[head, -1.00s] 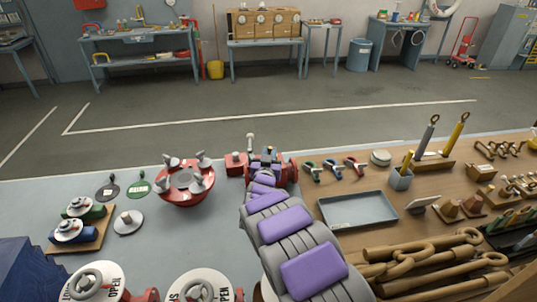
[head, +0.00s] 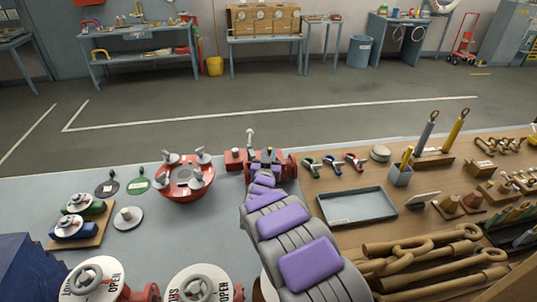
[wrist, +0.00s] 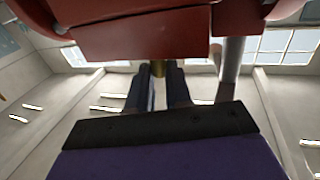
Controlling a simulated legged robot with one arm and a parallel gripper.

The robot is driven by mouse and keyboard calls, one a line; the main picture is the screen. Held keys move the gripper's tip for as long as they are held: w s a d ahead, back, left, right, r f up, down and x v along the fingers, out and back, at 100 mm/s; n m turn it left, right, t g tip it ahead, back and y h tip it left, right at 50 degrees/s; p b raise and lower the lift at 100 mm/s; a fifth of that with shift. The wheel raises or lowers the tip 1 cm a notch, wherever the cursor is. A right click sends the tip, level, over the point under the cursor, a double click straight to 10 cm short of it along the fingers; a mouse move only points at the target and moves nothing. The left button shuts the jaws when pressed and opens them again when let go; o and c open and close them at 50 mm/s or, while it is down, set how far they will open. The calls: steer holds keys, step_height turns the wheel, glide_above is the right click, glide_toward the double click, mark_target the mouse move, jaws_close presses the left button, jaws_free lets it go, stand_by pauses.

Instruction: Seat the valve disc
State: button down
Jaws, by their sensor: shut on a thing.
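My gripper (wrist: 157,86) shows in the wrist view with its two dark fingers shut on a brass-coloured piece (wrist: 158,68), of which only a small part shows. The piece reaches up to the underside of a red body (wrist: 150,40); I cannot tell whether it is inside it or only behind its edge. In the head view my gripper (head: 266,157) is at the red flanged valve body (head: 290,166), mostly hidden by my purple and grey arm. I cannot make out the valve disc there for certain.
A red round fixture (head: 184,179) with grey clamps stands left of the valve body. A grey disc with a knob (head: 128,218) and two small discs lie farther left. A blue-grey tray (head: 356,205) lies right of my arm. Handwheel valves stand in front.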

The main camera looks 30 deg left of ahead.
steer(key=shift+f, duration=0.65)
steer(key=c, duration=1)
jaws_free()
steer(key=shift+o, duration=0.2)
steer(key=shift+s, duration=0.1)
steer(key=v, duration=0.7)
steer(key=shift+p, duration=0.45)
steer(key=shift+s+d+f, duration=0.1)
steer(key=shift+f, duration=0.05)
